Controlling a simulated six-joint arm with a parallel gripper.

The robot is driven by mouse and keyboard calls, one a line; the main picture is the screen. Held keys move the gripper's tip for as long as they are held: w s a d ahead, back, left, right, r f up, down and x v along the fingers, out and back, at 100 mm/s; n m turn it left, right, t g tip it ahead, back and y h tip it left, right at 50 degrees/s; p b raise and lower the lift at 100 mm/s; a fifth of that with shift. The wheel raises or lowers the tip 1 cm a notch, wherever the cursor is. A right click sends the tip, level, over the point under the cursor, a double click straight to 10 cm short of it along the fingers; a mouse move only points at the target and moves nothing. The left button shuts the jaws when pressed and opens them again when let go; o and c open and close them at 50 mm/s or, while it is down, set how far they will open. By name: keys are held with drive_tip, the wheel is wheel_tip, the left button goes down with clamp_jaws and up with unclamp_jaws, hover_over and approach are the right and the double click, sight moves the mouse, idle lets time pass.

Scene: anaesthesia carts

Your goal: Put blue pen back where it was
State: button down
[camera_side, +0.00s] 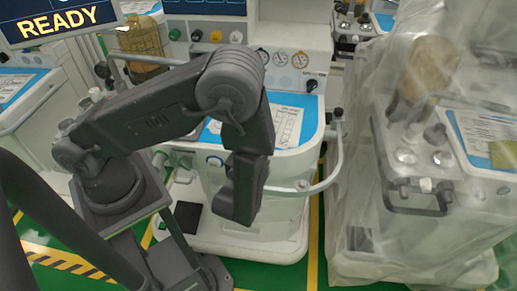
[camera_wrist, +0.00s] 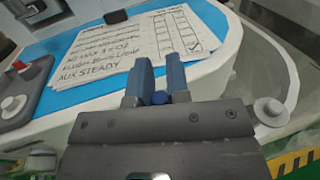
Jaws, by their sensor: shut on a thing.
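In the wrist view, my gripper (camera_wrist: 159,72) is shut on the blue pen (camera_wrist: 159,98), whose rounded blue end shows between the two fingers. The rest of the pen is hidden or hard to make out. The fingers point toward the near edge of a white cart top (camera_wrist: 262,72) with a blue surface and a handwritten checklist sheet (camera_wrist: 125,48). In the side view, my wrist hangs in front of this cart, and neither the fingertips nor the pen can be made out. The sheet's ruled grid (camera_side: 287,126) shows right of my arm.
A pale rail (camera_side: 329,172) curves round the cart's front right corner. A plastic-draped cart (camera_side: 352,190) stands close on the right. Gauges and knobs (camera_side: 281,59) line the panel behind the cart top. A dark knobbed block (camera_wrist: 30,85) sits at the wrist view's left.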

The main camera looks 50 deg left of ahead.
drive_tip(key=shift+f, duration=0.15)
drive_tip(key=c, duration=1.1)
unclamp_jaws()
